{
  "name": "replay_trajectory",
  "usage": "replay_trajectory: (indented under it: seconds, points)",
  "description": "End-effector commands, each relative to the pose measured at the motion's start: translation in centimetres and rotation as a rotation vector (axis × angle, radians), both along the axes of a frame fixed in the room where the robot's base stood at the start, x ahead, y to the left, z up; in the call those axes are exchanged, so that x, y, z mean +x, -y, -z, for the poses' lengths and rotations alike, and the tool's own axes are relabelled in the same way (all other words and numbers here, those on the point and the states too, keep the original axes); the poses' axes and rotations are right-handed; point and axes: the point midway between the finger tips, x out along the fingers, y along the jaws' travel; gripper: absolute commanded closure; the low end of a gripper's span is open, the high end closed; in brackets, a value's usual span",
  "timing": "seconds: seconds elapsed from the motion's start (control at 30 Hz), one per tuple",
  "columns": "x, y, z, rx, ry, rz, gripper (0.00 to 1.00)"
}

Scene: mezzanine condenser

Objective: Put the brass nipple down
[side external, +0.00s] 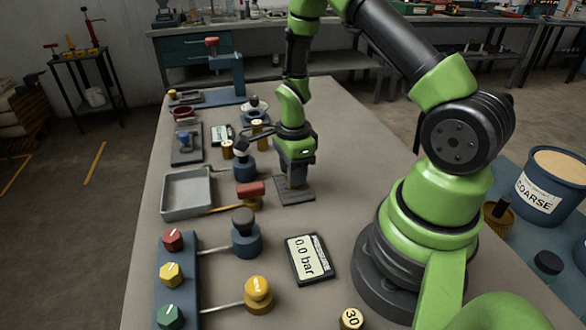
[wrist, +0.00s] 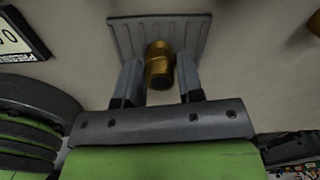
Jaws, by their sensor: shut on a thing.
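The brass nipple (wrist: 159,65) is a short, gold-coloured cylinder between the two fingers of my gripper (wrist: 159,80) in the wrist view. My gripper is shut on it. In the side view my gripper (side external: 293,180) points down over a small dark grey ribbed plate (side external: 296,195), and the nipple is mostly hidden by the fingers there. The ribbed plate also shows in the wrist view (wrist: 122,37), behind the nipple. I cannot tell whether the nipple touches the plate.
A grey tray (side external: 187,205) and a red-handled valve (side external: 250,190) stand left of my gripper. A gauge reading 0.0 bar (side external: 306,258) lies nearer the camera. Several fittings stand behind the tray. Bare bench lies between the plate and the gauge.

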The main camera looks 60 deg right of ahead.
Motion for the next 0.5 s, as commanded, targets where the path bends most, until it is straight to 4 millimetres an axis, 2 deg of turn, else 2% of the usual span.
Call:
replay_trajectory:
  seconds: [0.1, 0.13, 0.2, 0.23, 0.5]
  points:
    - [0.01, 0.01, 0.31, 0.000, 0.000, 0.000, 0.93]
    - [0.02, 0.00, 0.26, 0.000, 0.000, 0.000, 0.59]
    - [0.02, 0.00, 0.25, 0.000, 0.000, 0.000, 0.43]
    - [0.02, 0.01, 0.24, 0.000, 0.000, 0.000, 0.40]
    - [0.02, 0.00, 0.14, 0.000, 0.000, 0.000, 0.40]
